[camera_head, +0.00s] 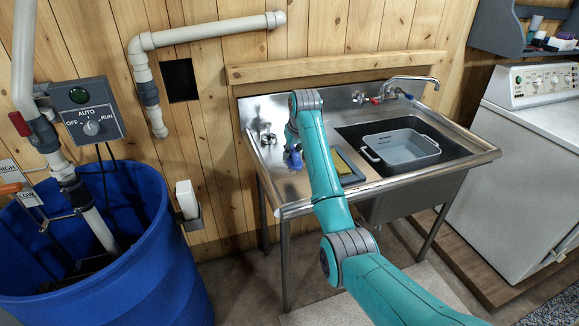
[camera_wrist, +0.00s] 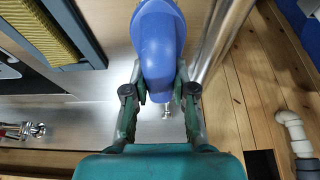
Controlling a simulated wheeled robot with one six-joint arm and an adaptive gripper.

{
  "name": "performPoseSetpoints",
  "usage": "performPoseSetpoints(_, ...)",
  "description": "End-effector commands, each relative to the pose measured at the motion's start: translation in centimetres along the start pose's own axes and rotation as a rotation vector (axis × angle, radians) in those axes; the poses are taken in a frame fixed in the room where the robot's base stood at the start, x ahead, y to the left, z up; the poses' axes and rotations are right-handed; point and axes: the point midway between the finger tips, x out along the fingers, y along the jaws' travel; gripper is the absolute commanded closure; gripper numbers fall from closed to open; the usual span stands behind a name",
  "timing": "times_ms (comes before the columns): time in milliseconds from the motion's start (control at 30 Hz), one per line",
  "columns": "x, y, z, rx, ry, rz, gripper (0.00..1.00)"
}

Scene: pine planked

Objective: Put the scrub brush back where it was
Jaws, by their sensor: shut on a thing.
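The scrub brush (camera_wrist: 158,45) shows as a smooth, rounded blue body in the wrist view. My gripper (camera_wrist: 160,88) is shut on it, with one finger on each side. In the head view the blue brush (camera_head: 295,159) is partly visible beside my teal arm, over the left drainboard (camera_head: 265,160) of the steel sink. My arm hides most of my gripper there. I cannot tell whether the brush touches the steel. Its bristles are not clearly visible.
A dark tray (camera_head: 352,177) with a yellow ribbed piece (camera_head: 341,162) lies right of the brush. A grey basin (camera_head: 403,150) sits in the sink bowl under the faucet (camera_head: 400,85). A small tap (camera_head: 268,139) stands at the drainboard's back left. A blue barrel (camera_head: 150,260) is left.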

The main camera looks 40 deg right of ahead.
Motion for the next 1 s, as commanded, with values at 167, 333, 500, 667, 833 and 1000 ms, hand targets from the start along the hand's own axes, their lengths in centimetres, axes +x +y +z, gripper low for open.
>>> performPoseSetpoints(167,1.6,0.0,0.6,0.000,0.000,0.000,1.00)
performPoseSetpoints(333,3.5,0.0,1.5,0.000,-0.001,0.000,1.00)
performPoseSetpoints(500,4.6,0.0,1.9,0.000,0.001,0.000,1.00)
performPoseSetpoints(667,4.6,0.0,1.9,0.000,0.001,0.000,1.00)
performPoseSetpoints(833,4.9,0.0,2.0,0.000,0.000,0.000,0.72)
performPoseSetpoints(1000,4.9,0.0,2.0,0.000,0.000,0.000,0.50)
